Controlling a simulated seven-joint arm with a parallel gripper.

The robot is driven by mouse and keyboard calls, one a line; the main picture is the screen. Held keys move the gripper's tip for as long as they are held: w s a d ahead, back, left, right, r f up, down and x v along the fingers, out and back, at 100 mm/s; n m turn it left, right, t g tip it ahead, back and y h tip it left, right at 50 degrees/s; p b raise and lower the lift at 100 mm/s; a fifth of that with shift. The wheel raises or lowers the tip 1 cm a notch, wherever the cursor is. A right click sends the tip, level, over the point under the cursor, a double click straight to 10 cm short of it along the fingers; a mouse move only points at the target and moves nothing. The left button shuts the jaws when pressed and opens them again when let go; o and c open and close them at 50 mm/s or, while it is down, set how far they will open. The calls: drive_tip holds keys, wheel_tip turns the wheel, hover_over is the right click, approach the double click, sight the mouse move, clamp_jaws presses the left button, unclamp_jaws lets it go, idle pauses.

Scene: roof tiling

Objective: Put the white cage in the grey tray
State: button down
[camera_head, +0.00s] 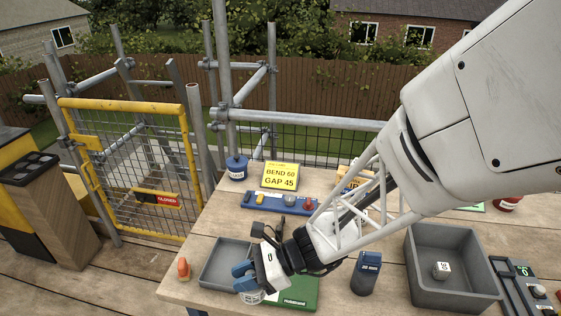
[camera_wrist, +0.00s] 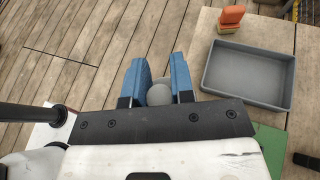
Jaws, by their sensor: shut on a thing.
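The shallow grey tray (camera_head: 205,283) lies at the front left of the bench. In the wrist view the tray (camera_wrist: 250,99) is right of my gripper (camera_wrist: 158,72). In the head view my gripper (camera_head: 243,277), with blue fingers, shows in front of the tray's right side. My gripper is shut on a pale rounded thing (camera_wrist: 159,94), mostly hidden between the fingers. A whitish round part (camera_head: 252,297) shows below the fingers in the head view. I cannot tell for sure that it is the white cage; no other clear cage is in view.
An orange-handled thing (camera_head: 183,268) stands left of the tray. A green box (camera_head: 300,292) lies right of it. A dark blue-topped container (camera_head: 366,272) and a deep grey bin (camera_head: 455,297) with a white cube (camera_head: 441,270) stand further right. A blue level-like bar (camera_head: 262,202) lies behind.

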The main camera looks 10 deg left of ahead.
drive_tip(key=shift+f, duration=0.55)
drive_tip(key=w+a+f, duration=0.1)
drive_tip(key=w+a, duration=1)
drive_tip(key=shift+w+f, duration=0.2)
drive_tip(key=shift+f, duration=0.05)
drive_tip(key=shift+a, duration=0.1)
drive_tip(key=shift+f, duration=1.75)
drive_tip(key=shift+f, duration=0.15)
drive_tip(key=c, duration=1)
unclamp_jaws()
